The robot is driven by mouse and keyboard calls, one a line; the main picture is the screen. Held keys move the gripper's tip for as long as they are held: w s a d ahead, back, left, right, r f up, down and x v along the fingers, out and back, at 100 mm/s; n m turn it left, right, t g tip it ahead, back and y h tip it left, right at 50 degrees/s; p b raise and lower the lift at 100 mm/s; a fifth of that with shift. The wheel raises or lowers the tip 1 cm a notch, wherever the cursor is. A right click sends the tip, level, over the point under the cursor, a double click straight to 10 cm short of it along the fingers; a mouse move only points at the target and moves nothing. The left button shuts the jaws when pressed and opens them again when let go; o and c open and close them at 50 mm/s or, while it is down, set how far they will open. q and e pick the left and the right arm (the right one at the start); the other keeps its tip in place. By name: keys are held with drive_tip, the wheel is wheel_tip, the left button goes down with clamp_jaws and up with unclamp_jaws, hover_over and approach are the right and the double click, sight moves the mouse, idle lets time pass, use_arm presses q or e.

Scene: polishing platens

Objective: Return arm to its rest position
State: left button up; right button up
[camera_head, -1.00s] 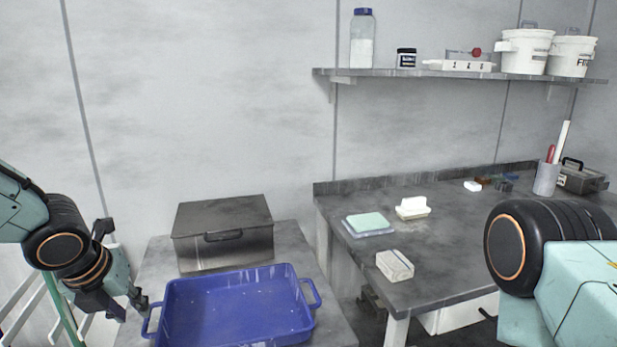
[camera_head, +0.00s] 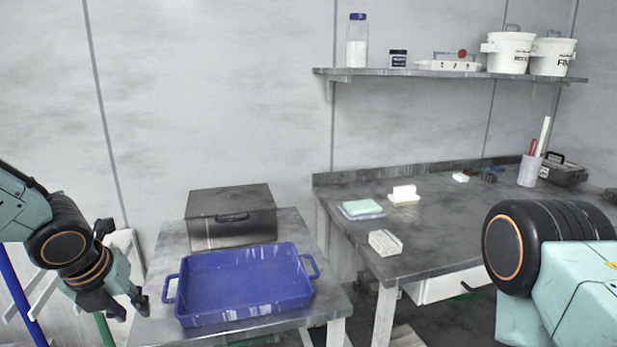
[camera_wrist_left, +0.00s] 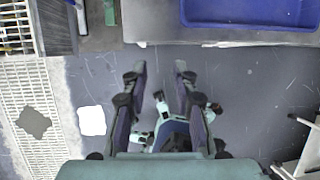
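My left gripper (camera_head: 130,306) hangs at the lower left of the head view, left of the blue tray (camera_head: 243,283) and apart from it. In the left wrist view its two fingers (camera_wrist_left: 160,72) stand apart with nothing between them, above the grey floor. My left arm is bent, coming in from the left edge. My right arm (camera_head: 575,285) shows only as a dark round joint and a pale green link at the right. My right gripper is out of view.
The tray and a grey metal box (camera_head: 231,217) stand on a metal table (camera_head: 165,265). A grey bench (camera_head: 440,225) at the right holds soap-like blocks and a toolbox (camera_head: 563,170). A wall shelf (camera_head: 430,73) holds a jar and white buckets. Open floor lies under the left gripper.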

use_arm(q)
drive_tip(key=d+n+t+h, duration=0.25)
drive_tip(key=d+n, duration=0.45)
drive_tip(key=n, duration=0.7)
drive_tip(key=s+d+f+n+g, duration=0.1)
drive_tip(key=s+f+n, duration=0.2)
drive_tip(key=f+n, duration=0.25)
drive_tip(key=s+d+f+n, duration=0.2)
drive_tip(key=f+n, duration=0.3)
drive_tip(key=n, duration=0.2)
drive_tip(key=s+f+n+g, duration=0.2)
drive_tip(key=s+f, duration=0.3)
drive_tip(key=s, duration=0.3)
drive_tip(key=s+a+f+n+g+y, duration=0.1)
drive_tip(key=s+f+n+g, duration=0.1)
drive_tip(key=s+f, duration=0.3)
drive_tip(key=s+a+f+n+g+y, duration=0.1)
drive_tip(key=s+f, duration=0.4)
drive_tip(key=s, duration=0.7)
drive_tip(key=shift+s+f+n+g, duration=0.35)
drive_tip(key=shift+n+g, duration=0.1)
drive_tip(key=shift+n, duration=0.3)
drive_tip(key=shift+y, duration=0.25)
